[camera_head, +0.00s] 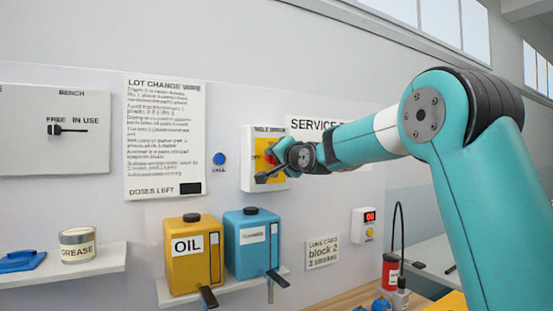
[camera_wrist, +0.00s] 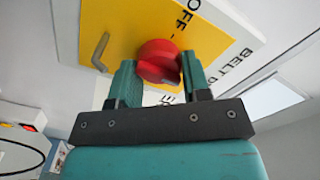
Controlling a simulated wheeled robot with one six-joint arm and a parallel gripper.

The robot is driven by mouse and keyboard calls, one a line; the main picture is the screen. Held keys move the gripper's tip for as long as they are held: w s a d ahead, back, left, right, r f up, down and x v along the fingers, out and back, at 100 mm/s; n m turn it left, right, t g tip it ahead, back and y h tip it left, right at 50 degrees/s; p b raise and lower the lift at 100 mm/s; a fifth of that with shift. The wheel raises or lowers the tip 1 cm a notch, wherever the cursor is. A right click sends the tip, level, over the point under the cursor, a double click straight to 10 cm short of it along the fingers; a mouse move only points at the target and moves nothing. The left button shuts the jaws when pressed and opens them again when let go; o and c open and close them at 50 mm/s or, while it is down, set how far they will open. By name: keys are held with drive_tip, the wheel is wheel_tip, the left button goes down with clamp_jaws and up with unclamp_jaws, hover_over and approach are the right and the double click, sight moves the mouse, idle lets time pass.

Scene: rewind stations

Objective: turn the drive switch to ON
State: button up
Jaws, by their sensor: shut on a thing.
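The drive switch is a round red knob (camera_wrist: 158,60) on a yellow plate (camera_wrist: 120,22), close up in the wrist view. The word OFF and a short mark stand beside the knob; no ON label can be read. My gripper (camera_wrist: 157,78) is shut on the red knob, with one teal finger on each side. In the head view my gripper (camera_head: 274,168) is at the wall-mounted switch box (camera_head: 247,150), and it hides much of the yellow plate and knob. Which way the knob points cannot be told.
A bent metal piece (camera_wrist: 101,50) sticks out of the plate beside the knob. Below the box, a yellow oil can (camera_head: 180,270) and a blue can (camera_head: 240,262) stand on a shelf. A blue button (camera_head: 219,158) is on the wall to the left.

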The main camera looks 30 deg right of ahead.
drive_tip(key=o, duration=0.9)
drive_tip(key=shift+s, duration=0.1)
drive_tip(key=s+b, duration=0.6)
drive_tip(key=s, duration=1.1)
drive_tip(key=shift+s, duration=0.15)
